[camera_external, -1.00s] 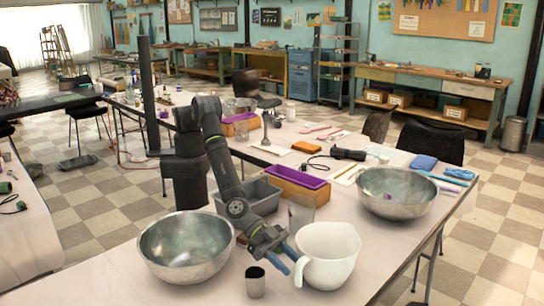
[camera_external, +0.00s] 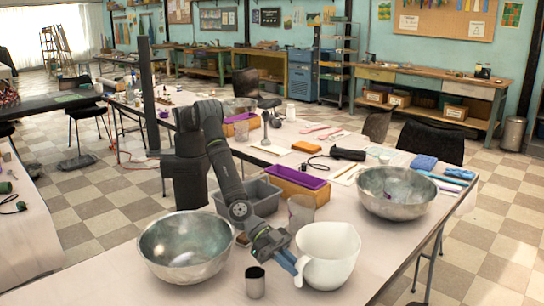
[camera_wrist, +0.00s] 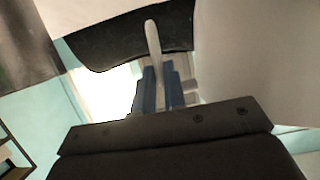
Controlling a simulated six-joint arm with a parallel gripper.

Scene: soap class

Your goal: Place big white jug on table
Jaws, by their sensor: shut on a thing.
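The big white jug (camera_external: 332,255) stands upright at the front right of the table, and its base appears to rest on the table top (camera_external: 345,292). My gripper (camera_external: 294,268) is at the jug's left side, with its blue fingers at the handle. In the wrist view the blue fingers (camera_wrist: 161,90) are shut on the pale handle, which runs up between them. The jug's pale body (camera_wrist: 258,60) fills the right of that view. The exact contact under the jug is too small to tell.
A metal bowl (camera_external: 186,250) stands left of my gripper, and a small metal cup (camera_external: 255,282) stands just in front. A clear beaker (camera_external: 301,209) is behind the jug. A second metal bowl (camera_external: 398,195) is at the right. The table's right front corner area is bare.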

